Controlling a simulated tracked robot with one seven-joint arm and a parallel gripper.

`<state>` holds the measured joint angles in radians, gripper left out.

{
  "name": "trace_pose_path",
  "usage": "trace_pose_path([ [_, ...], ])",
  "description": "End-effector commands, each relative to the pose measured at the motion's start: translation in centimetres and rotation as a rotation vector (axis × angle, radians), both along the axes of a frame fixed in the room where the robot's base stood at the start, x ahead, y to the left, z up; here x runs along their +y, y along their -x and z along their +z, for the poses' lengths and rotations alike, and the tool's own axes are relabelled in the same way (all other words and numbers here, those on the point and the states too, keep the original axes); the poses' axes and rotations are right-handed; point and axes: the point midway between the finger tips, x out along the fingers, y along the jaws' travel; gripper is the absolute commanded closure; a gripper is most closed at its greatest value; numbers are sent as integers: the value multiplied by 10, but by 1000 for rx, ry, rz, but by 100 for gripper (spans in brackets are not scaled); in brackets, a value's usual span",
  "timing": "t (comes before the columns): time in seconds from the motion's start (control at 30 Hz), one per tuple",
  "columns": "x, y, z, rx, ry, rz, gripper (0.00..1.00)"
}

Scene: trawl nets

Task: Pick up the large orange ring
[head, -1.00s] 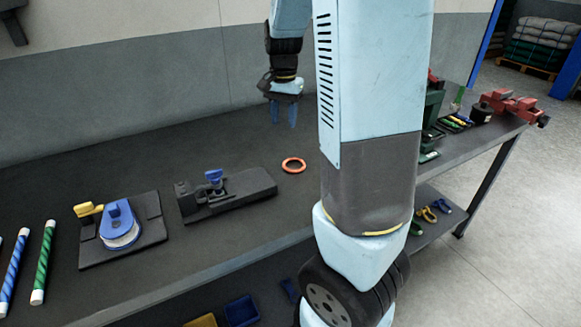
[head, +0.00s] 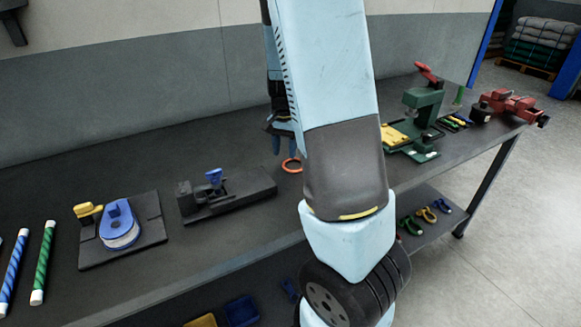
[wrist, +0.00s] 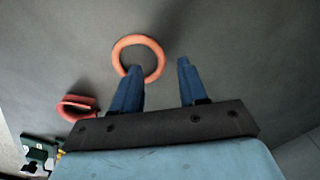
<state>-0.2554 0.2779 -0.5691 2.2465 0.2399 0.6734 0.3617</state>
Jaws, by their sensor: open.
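The orange ring (head: 291,165) lies flat on the dark workbench (head: 150,150), right of the black clamp fixture. My arm hides part of its right side in the head view. In the wrist view the ring (wrist: 118,58) is whole, at the upper left of centre. My gripper (wrist: 160,77) is open, with two blue fingers apart and nothing between them. The left fingertip overlaps the ring's lower edge in the wrist view; I cannot tell whether they touch. In the head view my gripper (head: 287,144) is just behind and above the ring, partly hidden by my arm.
A black fixture with a blue knob (head: 230,195) stands left of the ring. A blue and yellow device (head: 121,226) and striped rods (head: 43,262) are farther left. A green press (head: 420,115) and red vise (head: 508,107) stand right.

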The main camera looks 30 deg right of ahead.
Motion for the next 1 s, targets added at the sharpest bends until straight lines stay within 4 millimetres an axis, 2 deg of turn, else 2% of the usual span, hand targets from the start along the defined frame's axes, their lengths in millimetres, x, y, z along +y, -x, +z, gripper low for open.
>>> trace_pose_path([
  [0.2, -1, 0, -26, 1, 1, -1, 57],
  [0.57, -1, -1, -32, -1, 1, 1, 58],
  [1.0, 0, -1, -31, -1, 1, 2, 100],
])
